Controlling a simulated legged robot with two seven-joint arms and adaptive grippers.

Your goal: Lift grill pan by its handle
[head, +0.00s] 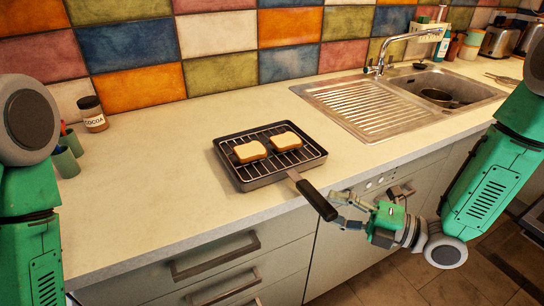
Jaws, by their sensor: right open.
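A dark rectangular grill pan (243,184) lies flat on the pale counter. Its wire rack carries two slices of bread, one on the left (250,151) and one on the right (286,141). The pan's black handle (317,201) points toward me and sticks out past the counter's front edge. My right gripper (334,208) is open, close to the end of the handle on its right side. I cannot tell whether a finger touches the handle. My left arm shows at the left edge, and its gripper is not in view.
The counter (150,190) is clear left of the pan. A cocoa jar (92,114) and green cups (66,160) stand at the far left. A steel sink (370,108) holding a dark pan (437,97) is at the right. Drawers with bar handles (215,257) lie below the counter edge.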

